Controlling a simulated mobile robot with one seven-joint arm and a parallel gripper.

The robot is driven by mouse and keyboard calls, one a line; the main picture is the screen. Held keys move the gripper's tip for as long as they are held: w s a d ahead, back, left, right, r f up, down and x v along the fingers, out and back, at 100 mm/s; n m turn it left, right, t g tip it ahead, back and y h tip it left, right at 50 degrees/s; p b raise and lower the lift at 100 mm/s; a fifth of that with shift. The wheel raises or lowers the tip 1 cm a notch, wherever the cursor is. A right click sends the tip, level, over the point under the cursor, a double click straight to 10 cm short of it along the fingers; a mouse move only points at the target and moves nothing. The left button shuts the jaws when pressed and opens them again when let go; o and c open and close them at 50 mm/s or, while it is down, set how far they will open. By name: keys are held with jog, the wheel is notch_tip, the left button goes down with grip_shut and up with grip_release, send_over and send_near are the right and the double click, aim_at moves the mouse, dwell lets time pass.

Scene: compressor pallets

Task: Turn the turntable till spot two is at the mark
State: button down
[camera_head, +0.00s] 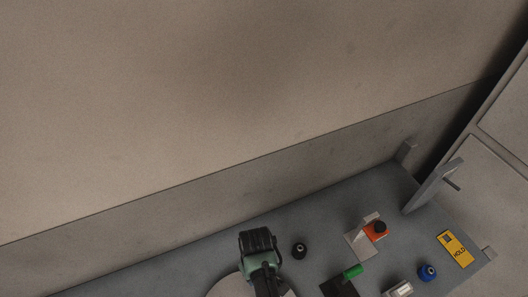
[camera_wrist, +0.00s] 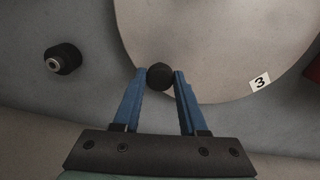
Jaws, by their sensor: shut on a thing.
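The turntable (camera_wrist: 215,45) is a pale round disc on the grey bench, large at the top of the wrist view. In the head view its edge (camera_head: 222,287) shows at the bottom, partly behind my arm. A white label with a 3 (camera_wrist: 260,82) sits near its rim at the right. My gripper (camera_wrist: 161,76) has two blue fingers shut on a dark round knob (camera_wrist: 160,77) at the turntable's near edge. In the head view my arm hides the fingers and knob. A label for spot two and the mark are not visible.
A black fitting (camera_wrist: 62,59) stands left of the turntable in the wrist view. A wall rises behind.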

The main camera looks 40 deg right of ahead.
aim_at(235, 283)
jog(key=shift+w+a+r+n, duration=0.1)
jog(key=shift+w+a+n, duration=1.15)
jog(key=shift+n, duration=0.45)
jog(key=shift+w+a+n+p, duration=0.15)
jog(key=shift+w+a+n, duration=0.15)
jog(key=shift+a+n, duration=0.5)
jog(key=shift+w+a+n+p, duration=0.15)
jog(key=shift+w+a+n, duration=0.1)
jog(key=shift+a+n, duration=0.55)
jog(key=shift+c, duration=2.3)
grip_release()
jog(key=shift+s, duration=0.1)
notch_tip(235, 283, up, 13)
jog(key=b, duration=0.1)
